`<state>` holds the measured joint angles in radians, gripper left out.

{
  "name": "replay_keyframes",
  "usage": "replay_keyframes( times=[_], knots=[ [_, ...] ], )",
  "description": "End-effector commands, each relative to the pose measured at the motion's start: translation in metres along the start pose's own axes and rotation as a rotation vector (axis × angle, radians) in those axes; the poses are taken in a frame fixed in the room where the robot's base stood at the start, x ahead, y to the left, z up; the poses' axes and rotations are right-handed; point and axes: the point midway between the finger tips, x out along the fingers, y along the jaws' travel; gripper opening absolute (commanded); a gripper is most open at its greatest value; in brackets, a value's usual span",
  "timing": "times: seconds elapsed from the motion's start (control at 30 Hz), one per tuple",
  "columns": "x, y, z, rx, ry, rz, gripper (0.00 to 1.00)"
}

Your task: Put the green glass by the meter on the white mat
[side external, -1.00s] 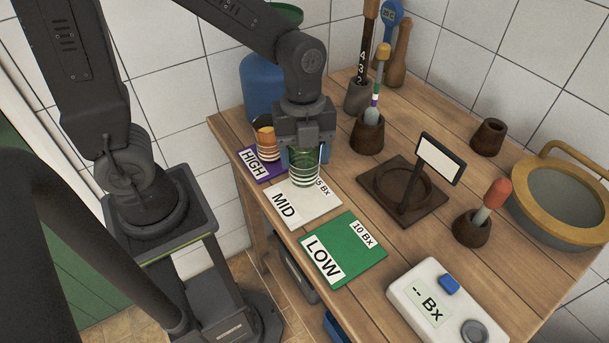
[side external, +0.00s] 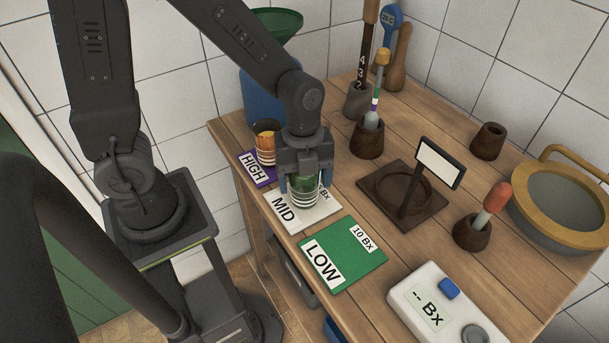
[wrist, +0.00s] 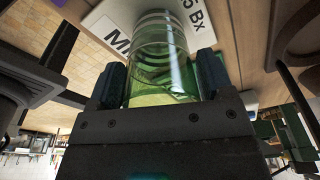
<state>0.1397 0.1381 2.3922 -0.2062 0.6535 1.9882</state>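The green glass (side external: 303,194) is a clear tumbler with pale rings and a green tint. It is upright at the white MID mat (side external: 322,213), over the mat's back half. I cannot tell whether its base touches the mat. My gripper (side external: 305,183) points down with a finger on each side of the glass and is shut on it. In the wrist view the glass (wrist: 163,60) sits between both fingers, with the mat (wrist: 112,22) beyond its base. The meter (side external: 437,302), a white box reading "-- Bx", lies at the front right.
An amber ringed glass (side external: 265,149) stands on the purple HIGH mat (side external: 262,176). The green LOW mat (side external: 356,262) is empty. A dark wooden stand (side external: 429,214) with a blank sign is to the right. Wooden cups with droppers and a blue vessel (side external: 262,95) stand farther back.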

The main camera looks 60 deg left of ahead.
Motion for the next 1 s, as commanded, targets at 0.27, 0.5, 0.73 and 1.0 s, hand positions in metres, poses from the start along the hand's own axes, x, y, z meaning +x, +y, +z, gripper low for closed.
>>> replay_keyframes(
  times=[0.27,0.5,0.73,1.0],
  knots=[
    [0.000,0.000,0.000,0.000,0.000,0.000,0.86],
    [-0.013,-0.001,0.000,0.000,0.000,-0.004,0.86],
    [-0.059,-0.001,0.000,0.000,-0.002,-0.008,0.86],
    [-0.108,-0.001,0.000,0.000,-0.001,-0.004,0.86]
  ],
)
